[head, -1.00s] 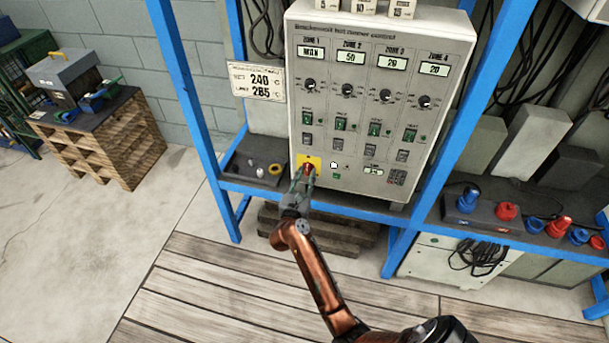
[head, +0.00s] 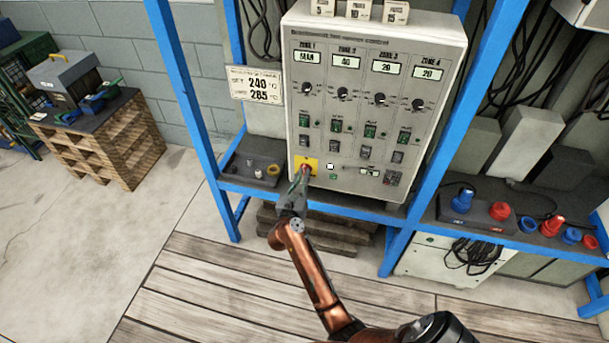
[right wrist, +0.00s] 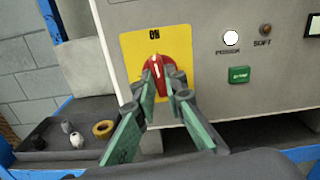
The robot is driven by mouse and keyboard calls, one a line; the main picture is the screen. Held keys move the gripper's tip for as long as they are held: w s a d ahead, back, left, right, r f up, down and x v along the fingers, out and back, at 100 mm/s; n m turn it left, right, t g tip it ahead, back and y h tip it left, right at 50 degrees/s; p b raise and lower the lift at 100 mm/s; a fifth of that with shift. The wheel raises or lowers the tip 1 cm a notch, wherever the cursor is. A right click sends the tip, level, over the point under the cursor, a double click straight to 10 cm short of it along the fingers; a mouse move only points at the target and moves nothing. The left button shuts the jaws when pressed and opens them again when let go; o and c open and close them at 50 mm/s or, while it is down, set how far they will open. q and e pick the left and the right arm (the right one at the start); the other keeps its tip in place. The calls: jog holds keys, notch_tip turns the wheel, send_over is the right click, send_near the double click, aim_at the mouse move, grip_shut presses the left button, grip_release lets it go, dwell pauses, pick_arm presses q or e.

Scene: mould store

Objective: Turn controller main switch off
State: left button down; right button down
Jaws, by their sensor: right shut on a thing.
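The grey controller (head: 375,110) stands on the blue rack. Its main switch is a red knob (right wrist: 154,63) on a yellow plate (right wrist: 130,62), low on the left of the front panel; the knob also shows in the head view (head: 306,169). In the right wrist view the knob's white mark points up toward the "ON" label. My right gripper (right wrist: 162,84) is shut on the knob, its green-padded fingers on either side of the lower part; it also shows in the head view (head: 300,180). A white lamp (right wrist: 231,38) is lit right of the plate. My left gripper is not in view.
A dark tray (head: 240,178) with small parts and a yellow ring (right wrist: 104,128) lies left of the controller. A blue rack post (head: 180,85) rises at the left. Red and blue connectors (head: 499,210) stand at the right. Wooden slats (head: 220,290) cover the floor in front.

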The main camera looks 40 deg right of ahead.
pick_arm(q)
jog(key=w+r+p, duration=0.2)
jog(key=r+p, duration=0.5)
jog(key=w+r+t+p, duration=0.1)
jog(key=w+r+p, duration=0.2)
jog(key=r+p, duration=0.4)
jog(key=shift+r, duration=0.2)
pick_arm(e)
jog(key=shift+a+n, duration=0.15)
jog(key=shift+n, duration=8.05)
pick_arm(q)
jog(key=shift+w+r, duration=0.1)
pick_arm(e)
jog(key=shift+f, duration=0.1)
jog(key=c, duration=2)
grip_release()
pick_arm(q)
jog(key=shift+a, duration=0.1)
